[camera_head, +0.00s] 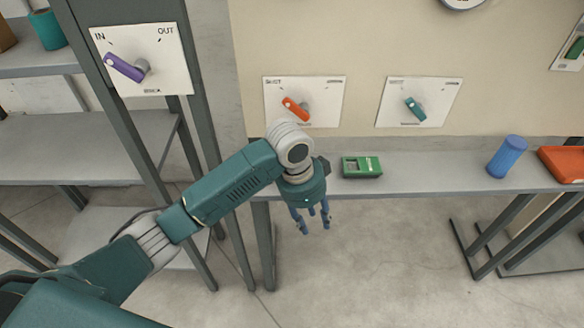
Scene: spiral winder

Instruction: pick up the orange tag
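No loose orange tag can be made out for certain. An orange lever (295,109) sits on a white wall panel (325,90), and an orange-red tray (563,164) lies at the right end of the shelf. My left gripper (314,224) hangs in front of the shelf edge, below the orange lever's panel, with its blue fingers pointing down. Its fingers are spread apart with nothing between them. The wrist covers part of the shelf and the panel's lower edge. My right gripper is not in view.
A green device (361,167) lies on the grey shelf (430,178) just right of my wrist. A blue cylinder (507,157) stands farther right. Panels with a teal lever (415,109) and a purple lever (125,68) are on either side. Shelf space between device and cylinder is clear.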

